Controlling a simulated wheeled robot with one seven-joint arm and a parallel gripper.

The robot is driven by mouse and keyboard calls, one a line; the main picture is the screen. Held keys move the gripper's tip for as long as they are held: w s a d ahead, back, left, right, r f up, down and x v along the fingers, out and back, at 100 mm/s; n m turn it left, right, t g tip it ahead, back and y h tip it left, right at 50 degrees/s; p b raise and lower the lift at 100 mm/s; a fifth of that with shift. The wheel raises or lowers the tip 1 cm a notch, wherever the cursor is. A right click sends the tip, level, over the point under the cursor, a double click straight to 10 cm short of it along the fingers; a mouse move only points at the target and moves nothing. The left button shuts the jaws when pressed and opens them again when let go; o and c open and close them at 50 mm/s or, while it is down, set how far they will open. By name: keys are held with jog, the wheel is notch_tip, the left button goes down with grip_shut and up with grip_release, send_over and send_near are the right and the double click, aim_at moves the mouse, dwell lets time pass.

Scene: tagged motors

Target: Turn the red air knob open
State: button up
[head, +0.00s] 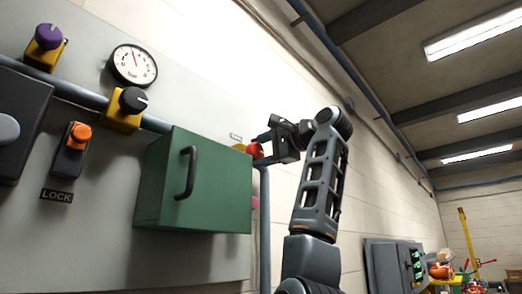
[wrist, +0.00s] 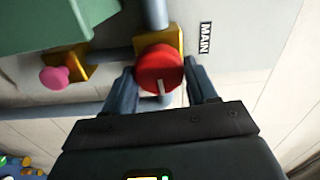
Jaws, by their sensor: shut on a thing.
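The red air knob (wrist: 158,67) sits on a yellow valve block (wrist: 176,38) on a pipe. Its white mark points toward the bottom of the wrist view. My gripper (wrist: 160,80) has one finger on each side of the knob and is shut on it. In the head view, my gripper (head: 268,150) reaches the red knob (head: 256,150) just right of the green box; my gripper hides part of the knob there.
A green box (head: 197,183) with a black handle stands out from the panel just left of the knob. A pink knob (wrist: 54,77) is nearby. A "MAN" label (wrist: 205,38) is beside the valve. A gauge (head: 133,65), a black knob (head: 133,100) and a purple knob (head: 48,36) are farther left.

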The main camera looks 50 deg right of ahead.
jog(key=shift+d+f+m, duration=0.1)
jog(key=shift+m, duration=0.4)
jog(key=o, duration=1)
jog(key=shift+s, duration=0.15)
jog(key=s+b, duration=0.2)
jog(key=s, duration=0.5)
jog(key=shift+s+d, duration=0.1)
jog(key=shift+s, duration=0.2)
